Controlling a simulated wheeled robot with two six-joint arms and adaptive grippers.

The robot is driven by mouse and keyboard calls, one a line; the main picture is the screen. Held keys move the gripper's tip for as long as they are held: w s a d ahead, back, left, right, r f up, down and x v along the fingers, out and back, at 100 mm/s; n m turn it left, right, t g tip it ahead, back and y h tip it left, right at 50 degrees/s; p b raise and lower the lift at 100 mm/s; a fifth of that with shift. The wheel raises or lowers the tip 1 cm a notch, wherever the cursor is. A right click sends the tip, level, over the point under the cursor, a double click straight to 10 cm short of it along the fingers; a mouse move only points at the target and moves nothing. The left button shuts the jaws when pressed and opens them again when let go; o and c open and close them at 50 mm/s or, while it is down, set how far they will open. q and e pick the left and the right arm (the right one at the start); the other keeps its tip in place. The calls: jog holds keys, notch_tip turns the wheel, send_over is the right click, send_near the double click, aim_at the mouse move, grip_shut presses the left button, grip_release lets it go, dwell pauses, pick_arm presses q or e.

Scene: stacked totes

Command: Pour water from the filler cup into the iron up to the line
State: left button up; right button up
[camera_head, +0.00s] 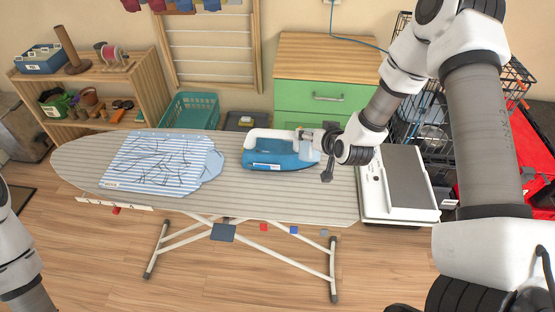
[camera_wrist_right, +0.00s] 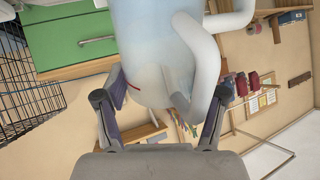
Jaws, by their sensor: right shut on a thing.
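The blue iron (camera_head: 272,161) with a white handle sits on the striped grey ironing board (camera_head: 240,200). My right gripper (camera_head: 326,142) is at the iron's right end, above the board. It is shut on the pale translucent filler cup (camera_head: 306,150), which overlaps the iron's right end in the head view. In the right wrist view the cup (camera_wrist_right: 160,40) fills the space between the fingers, its handle at the right, and a small red mark shows near the left finger. The water level and the iron's fill line cannot be made out. My left gripper is out of view.
A blue-striped shirt (camera_head: 155,160) lies on the board's left half. A white device with a grey top (camera_head: 408,178) stands right of the board. Behind are a green drawer cabinet (camera_head: 325,98), a teal basket (camera_head: 190,112) and a wooden shelf (camera_head: 95,75). A wire crate is behind my right arm.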

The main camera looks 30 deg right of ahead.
jog(key=shift+r+t+b, duration=0.15)
jog(key=shift+t+b, duration=0.25)
jog(key=shift+b, duration=0.05)
jog(key=r+t+b, duration=0.2)
jog(key=r+n+t+h+b, duration=0.1)
jog(key=r+b, duration=0.1)
jog(key=shift+s+a+r+n+t+h, duration=0.1)
jog(key=shift+s+r+n+t+h, duration=0.1)
jog(key=shift+n+t+h, duration=0.15)
jog(key=shift+b, duration=0.3)
jog(key=t+b, duration=0.1)
jog(key=b, duration=0.2)
jog(key=shift+r+n+t, duration=0.1)
jog(key=shift+n+t, duration=0.15)
jog(key=shift+t, duration=0.1)
